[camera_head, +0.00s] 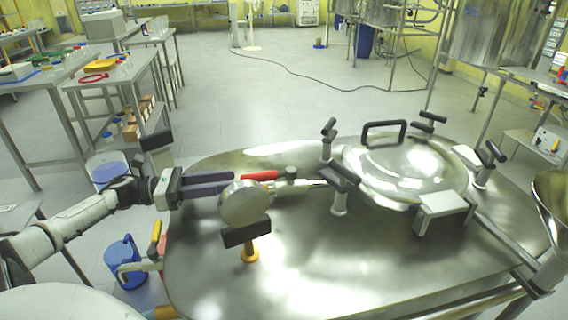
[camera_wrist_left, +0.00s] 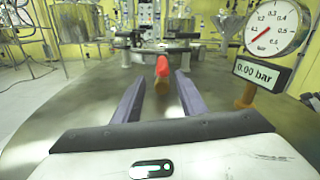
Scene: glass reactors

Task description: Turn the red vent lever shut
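The red vent lever (camera_head: 259,175) sticks out to the left from a small grey valve (camera_head: 291,173) on the steel reactor lid. In the left wrist view the lever (camera_wrist_left: 162,67) shows end-on, between and just beyond the fingertips. My left gripper (camera_head: 233,181) is open, with its two purple fingers pointing at the lever's free end. In the left wrist view the fingers (camera_wrist_left: 160,77) are spread, with nothing clamped between them. I cannot tell whether either finger touches the lever. My right gripper is not in view.
A round pressure gauge (camera_head: 244,203) stands close beside the fingers; its display (camera_wrist_left: 257,73) reads 0.00 bar. A hatch (camera_head: 405,168) with clamp handles lies right of the valve. A blue jug (camera_head: 125,262) is below the lid's left edge. The lid's front is clear.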

